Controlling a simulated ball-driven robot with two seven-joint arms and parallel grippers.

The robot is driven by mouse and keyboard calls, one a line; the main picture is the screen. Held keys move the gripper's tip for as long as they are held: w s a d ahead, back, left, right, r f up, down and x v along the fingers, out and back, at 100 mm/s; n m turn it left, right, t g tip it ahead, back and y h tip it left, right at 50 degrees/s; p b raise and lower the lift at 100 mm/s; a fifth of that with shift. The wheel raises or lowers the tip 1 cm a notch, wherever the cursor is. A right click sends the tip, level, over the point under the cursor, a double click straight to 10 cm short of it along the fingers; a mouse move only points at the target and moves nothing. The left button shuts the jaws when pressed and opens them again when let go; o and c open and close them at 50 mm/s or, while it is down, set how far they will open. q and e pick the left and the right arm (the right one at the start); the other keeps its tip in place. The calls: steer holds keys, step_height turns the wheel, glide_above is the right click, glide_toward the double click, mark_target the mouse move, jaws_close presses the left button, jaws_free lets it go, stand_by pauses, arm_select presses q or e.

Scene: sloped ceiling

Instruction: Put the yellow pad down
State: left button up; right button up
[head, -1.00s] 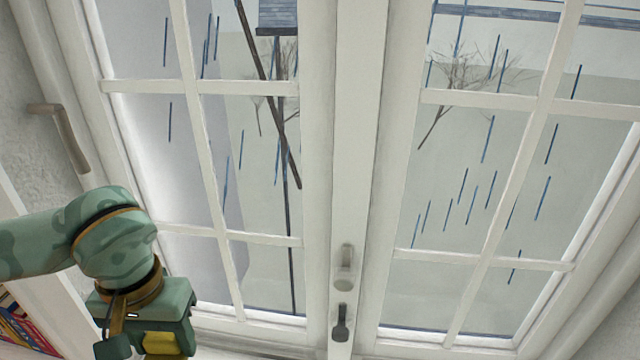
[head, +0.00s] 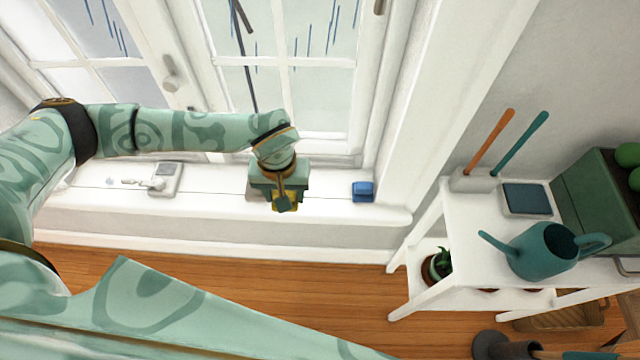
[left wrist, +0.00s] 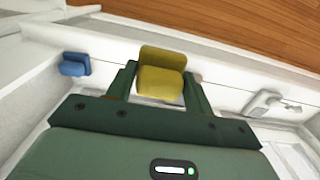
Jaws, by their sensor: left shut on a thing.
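The yellow pad (head: 290,205) is in my left gripper (head: 284,198), over the white window sill (head: 225,192) in the head view. In the left wrist view the pad (left wrist: 162,80) sits between the two dark green fingers (left wrist: 160,92), which are shut on it. The sill shows behind it there. I cannot tell whether the pad touches the sill. My gripper hides part of the pad in the head view. My right gripper is not in view.
A blue block (head: 362,191) lies on the sill right of the gripper. A pale device (head: 165,180) lies to its left. A white shelf stand (head: 487,235) at the right holds a teal watering can (head: 541,252). Bare sill lies on both sides of the gripper.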

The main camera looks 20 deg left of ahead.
arm_select(q)
steer(key=w+d+f+b, duration=0.1)
steer(key=w+f+b, duration=0.1)
steer(key=w+f, duration=0.1)
steer(key=w+d+f+b, duration=0.1)
steer(key=w+f+b, duration=0.1)
steer(key=w, duration=0.2)
steer(key=w+d+f+b, duration=0.1)
steer(key=w+f+b, duration=0.1)
steer(key=w+f, duration=0.1)
steer(key=shift+w+d+f, duration=0.3)
steer(key=shift+w+d, duration=0.1)
steer(key=shift+w+f+b, duration=0.2)
steer(key=shift+f+b, duration=0.05)
steer(key=shift+b, duration=0.2)
steer(key=f+b, duration=0.1)
steer(key=f, duration=0.1)
steer(key=f+b, duration=0.1)
steer(key=shift+w+d+f, duration=0.15)
steer(key=shift+w+f, duration=0.05)
steer(key=shift+f, duration=0.15)
steer(key=shift+r, duration=0.2)
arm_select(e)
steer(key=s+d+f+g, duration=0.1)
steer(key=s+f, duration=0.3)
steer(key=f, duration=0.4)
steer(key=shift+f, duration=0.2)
